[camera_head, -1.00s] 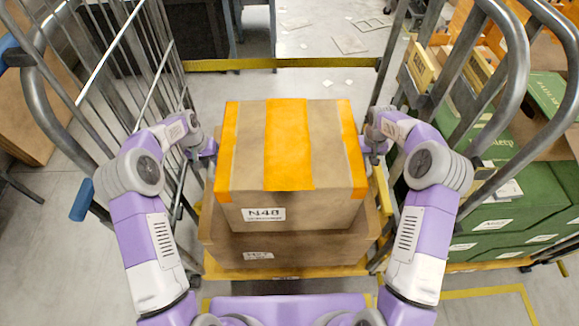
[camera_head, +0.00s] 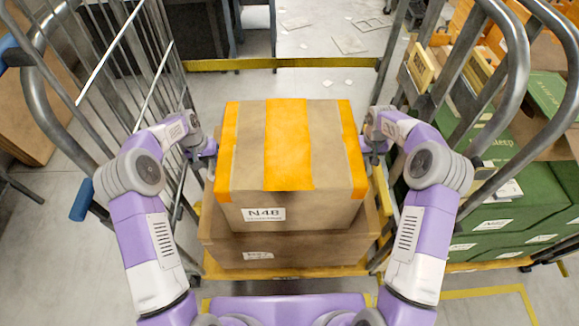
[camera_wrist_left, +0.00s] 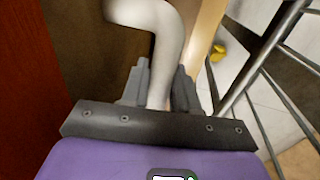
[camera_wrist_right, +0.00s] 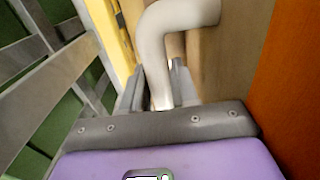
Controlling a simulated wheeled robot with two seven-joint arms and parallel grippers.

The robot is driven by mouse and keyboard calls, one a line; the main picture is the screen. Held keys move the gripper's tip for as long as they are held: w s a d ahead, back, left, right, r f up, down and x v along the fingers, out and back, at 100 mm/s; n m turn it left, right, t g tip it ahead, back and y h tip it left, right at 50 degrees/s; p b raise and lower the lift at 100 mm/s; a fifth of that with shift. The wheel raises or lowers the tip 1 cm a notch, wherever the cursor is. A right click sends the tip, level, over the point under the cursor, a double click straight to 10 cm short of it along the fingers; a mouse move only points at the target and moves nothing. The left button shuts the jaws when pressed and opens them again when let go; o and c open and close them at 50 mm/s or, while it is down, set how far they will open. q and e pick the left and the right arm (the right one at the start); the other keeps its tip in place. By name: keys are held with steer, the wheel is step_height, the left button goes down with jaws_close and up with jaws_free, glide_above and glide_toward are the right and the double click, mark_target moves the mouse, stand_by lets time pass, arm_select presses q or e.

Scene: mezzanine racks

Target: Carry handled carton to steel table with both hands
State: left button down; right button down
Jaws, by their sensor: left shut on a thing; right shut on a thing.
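The handled carton (camera_head: 240,185) is brown with orange tape bands and an N48 label. It sits upright over a larger brown box in the middle of the head view. My left gripper (camera_head: 211,150) is at its left side and my right gripper (camera_head: 368,148) at its right side. In the left wrist view the gripper (camera_wrist_left: 158,95) is shut on a pale curved handle (camera_wrist_left: 165,40) of the carton. In the right wrist view the gripper (camera_wrist_right: 160,95) is shut on the matching handle (camera_wrist_right: 155,45). I cannot identify the steel table.
The larger brown box (camera_head: 290,252) is on the yellow-edged cart below. Cage bars (camera_head: 130,50) stand close on the left, and thick rails (camera_head: 500,90) on the right. Green boxes (camera_head: 490,205) fill the right cart. A yellow bar (camera_head: 280,63) crosses behind the carton.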

arm_select(q)
steer(key=shift+w+r, duration=0.1)
steer(key=shift+r, duration=0.05)
arm_select(e)
steer(key=shift+w+r, duration=0.1)
arm_select(q)
steer(key=shift+r, duration=0.1)
arm_select(e)
steer(key=shift+r, duration=0.1)
